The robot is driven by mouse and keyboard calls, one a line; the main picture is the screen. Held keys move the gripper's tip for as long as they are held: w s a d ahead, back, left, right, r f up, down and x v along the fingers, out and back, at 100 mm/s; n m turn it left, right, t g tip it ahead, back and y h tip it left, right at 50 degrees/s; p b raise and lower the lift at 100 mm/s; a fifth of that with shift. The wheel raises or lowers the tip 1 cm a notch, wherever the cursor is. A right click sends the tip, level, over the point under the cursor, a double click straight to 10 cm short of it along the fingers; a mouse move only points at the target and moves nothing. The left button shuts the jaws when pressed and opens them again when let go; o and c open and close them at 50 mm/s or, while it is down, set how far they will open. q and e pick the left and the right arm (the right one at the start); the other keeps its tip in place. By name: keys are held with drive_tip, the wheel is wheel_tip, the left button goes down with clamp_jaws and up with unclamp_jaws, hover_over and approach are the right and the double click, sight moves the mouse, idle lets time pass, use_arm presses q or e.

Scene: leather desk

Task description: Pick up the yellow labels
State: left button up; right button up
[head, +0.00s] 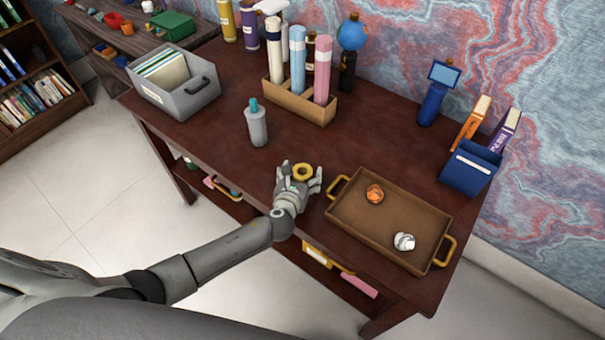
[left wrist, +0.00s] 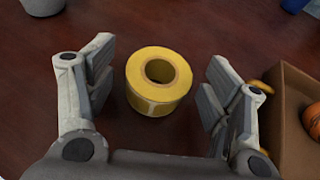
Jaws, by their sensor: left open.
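The yellow labels (head: 303,171) are a roll with a hole through its middle, standing on the dark red desk with the hole facing up. In the left wrist view the yellow roll (left wrist: 159,80) sits between the two fingers, with a gap on each side. My left gripper (head: 300,184) is open around the roll's near side; its fingers also show in the left wrist view (left wrist: 165,95). I cannot tell whether the fingers are low enough to be beside the roll or still above it. My right gripper is not in view.
A brown tray (head: 365,222) with an orange ball (head: 375,194) and a white crumpled thing (head: 404,241) lies close to the right. A grey bottle (head: 256,124) stands to the left. A holder with tall tubes (head: 322,109) is behind. The desk between is clear.

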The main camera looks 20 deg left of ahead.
use_arm(q)
drive_tip(key=shift+w+f, duration=0.1)
drive_tip(key=shift+w, duration=0.05)
drive_tip(key=shift+c, duration=0.3)
drive_tip(key=c, duration=1)
drive_tip(key=shift+c, duration=0.2)
